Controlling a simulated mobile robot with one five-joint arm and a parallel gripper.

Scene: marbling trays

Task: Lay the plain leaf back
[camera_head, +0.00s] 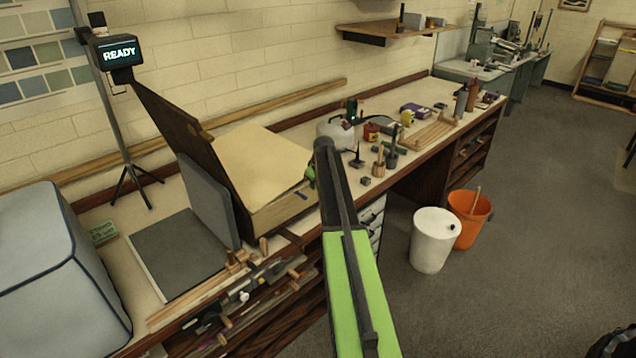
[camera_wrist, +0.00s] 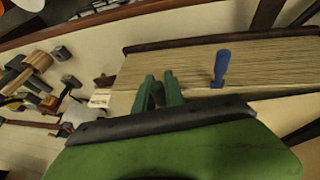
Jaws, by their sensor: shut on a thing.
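A very large book (camera_head: 262,212) lies open on the bench, its dark cover (camera_head: 180,125) tilted up on the left. The plain leaf (camera_head: 250,160) is the cream, unmarked sheet on top of the thick page block and looks flat. My gripper (camera_head: 310,176) is at the block's right corner, partly hidden by my arm. In the wrist view my green fingers (camera_wrist: 160,92) are close together at the page edges, shut on the leaf's edge; the exact grip is hard to see. A blue tab (camera_wrist: 221,67) sticks out of the page edges beside them.
A grey board (camera_head: 208,200) leans beside the cover, over a dark flat panel (camera_head: 178,253). A white jug (camera_head: 336,132) and small tools stand right of the book. A READY display (camera_head: 119,53) stands behind. White (camera_head: 432,240) and orange (camera_head: 469,218) buckets are on the floor.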

